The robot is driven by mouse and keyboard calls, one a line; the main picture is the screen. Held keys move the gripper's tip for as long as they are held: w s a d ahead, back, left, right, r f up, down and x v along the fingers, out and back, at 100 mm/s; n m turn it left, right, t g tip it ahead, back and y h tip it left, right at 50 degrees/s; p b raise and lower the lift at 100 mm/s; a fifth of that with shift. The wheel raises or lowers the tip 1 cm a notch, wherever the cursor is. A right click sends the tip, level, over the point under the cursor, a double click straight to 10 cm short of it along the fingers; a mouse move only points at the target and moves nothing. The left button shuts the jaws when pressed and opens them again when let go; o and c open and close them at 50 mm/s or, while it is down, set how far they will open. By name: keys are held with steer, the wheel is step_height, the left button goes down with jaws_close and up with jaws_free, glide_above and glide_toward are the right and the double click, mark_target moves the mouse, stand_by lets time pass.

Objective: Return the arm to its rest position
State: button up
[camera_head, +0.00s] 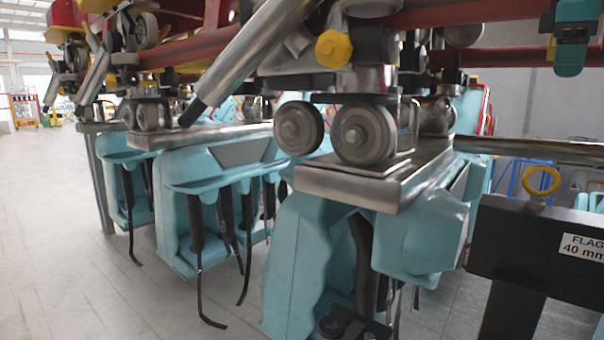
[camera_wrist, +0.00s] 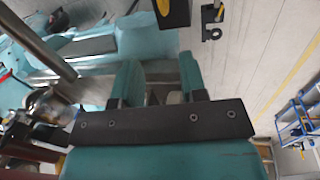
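My gripper (camera_wrist: 160,70) shows in the wrist view, with two teal fingers reaching forward from a dark bolted bar. The fingers stand apart. I see nothing clearly held in the gap between them, where pale and teal surfaces show behind. I cannot make out my gripper for sure in the head view; a teal and black part at the upper right edge there is cut off. The rest position itself is not marked in either view.
Coaster wheels (camera_head: 364,134) and red rails (camera_head: 450,14) fill the upper head view. Teal train bodies (camera_head: 320,265) hang below steel track plates (camera_head: 370,180). A black box labelled "FLAG 40 mm" (camera_head: 530,245) stands at right. Floor (camera_head: 60,250) is clear at left.

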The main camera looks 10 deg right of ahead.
steer(key=w+a+f+m+y, duration=0.1)
steer(key=w+a+f, duration=0.3)
steer(key=f, duration=0.2)
steer(key=w+a+f+m, duration=0.1)
steer(key=w+a+f, duration=0.2)
steer(key=f, duration=0.4)
steer(key=s+a+f+m+t, duration=0.1)
steer(key=a+f+m, duration=0.1)
steer(key=a+f, duration=0.85)
steer(key=s+a+f+m, duration=0.2)
steer(key=s+a+f, duration=0.1)
steer(key=s+f, duration=0.4)
steer(key=s+a+f+m, duration=0.1)
steer(key=s+a+f, duration=0.4)
steer(key=f, duration=0.4)
steer(key=s+a+f+n+g+y+b, duration=0.1)
steer(key=s+a+f+n+y+b, duration=0.1)
steer(key=s+a+b, duration=0.4)
steer(key=s+a+f+n+g+y+b, duration=0.1)
steer(key=s+a+f+n+y+b, duration=0.2)
steer(key=s+a+f+b, duration=0.3)
steer(key=a+f+n+b, duration=0.1)
steer(key=b, duration=0.3)
steer(key=shift+s+n, duration=0.2)
steer(key=shift+n, duration=0.1)
steer(key=shift+a, duration=0.15)
